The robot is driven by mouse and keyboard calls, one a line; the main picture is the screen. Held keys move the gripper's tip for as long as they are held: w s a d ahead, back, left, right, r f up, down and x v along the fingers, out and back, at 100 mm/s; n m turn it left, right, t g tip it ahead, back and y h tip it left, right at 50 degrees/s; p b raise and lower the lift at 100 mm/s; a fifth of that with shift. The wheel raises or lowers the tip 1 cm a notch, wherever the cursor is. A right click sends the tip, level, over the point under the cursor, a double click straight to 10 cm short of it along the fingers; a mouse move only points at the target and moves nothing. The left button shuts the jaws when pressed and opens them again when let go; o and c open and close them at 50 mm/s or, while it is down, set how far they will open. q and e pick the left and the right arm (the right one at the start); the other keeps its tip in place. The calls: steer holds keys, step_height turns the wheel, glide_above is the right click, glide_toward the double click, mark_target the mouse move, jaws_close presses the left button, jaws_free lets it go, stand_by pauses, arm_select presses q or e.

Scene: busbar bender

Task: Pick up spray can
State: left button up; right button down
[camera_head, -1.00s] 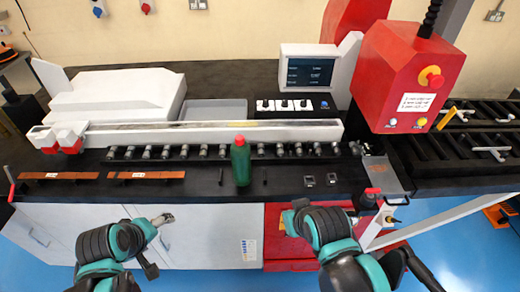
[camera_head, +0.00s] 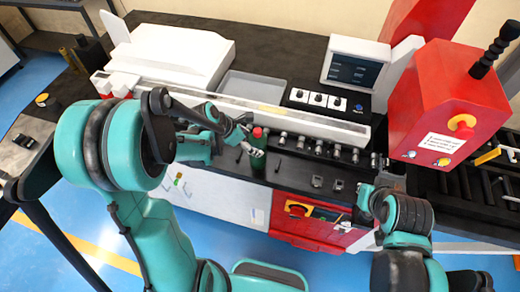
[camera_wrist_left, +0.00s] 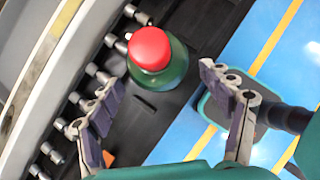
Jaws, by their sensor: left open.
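The green spray can (camera_head: 257,168) with a red cap stands upright on the black bench top, partly hidden by my left gripper in the head view. My left gripper (camera_head: 250,137) is open right beside it. In the left wrist view, the can (camera_wrist_left: 162,76) is just ahead of the open fingers (camera_wrist_left: 161,80), its red cap toward the camera. Nothing is between the fingertips; I cannot tell whether either finger touches the can. My right gripper (camera_head: 366,196) is low near the bench front at right, small and partly hidden, so its jaws are unclear.
A row of metal rollers (camera_head: 319,147) runs behind the can along a long white rail (camera_head: 270,112). A grey tray (camera_head: 252,88) and a screen (camera_head: 356,68) stand farther back. The red machine head (camera_head: 445,105) overhangs the bench at right. Blue floor lies in front.

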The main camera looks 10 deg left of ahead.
arm_select(q)
steer(key=x, duration=0.4)
steer(key=shift+d+f, duration=0.1)
steer(key=shift+d, duration=0.1)
steer(key=c, duration=1.7)
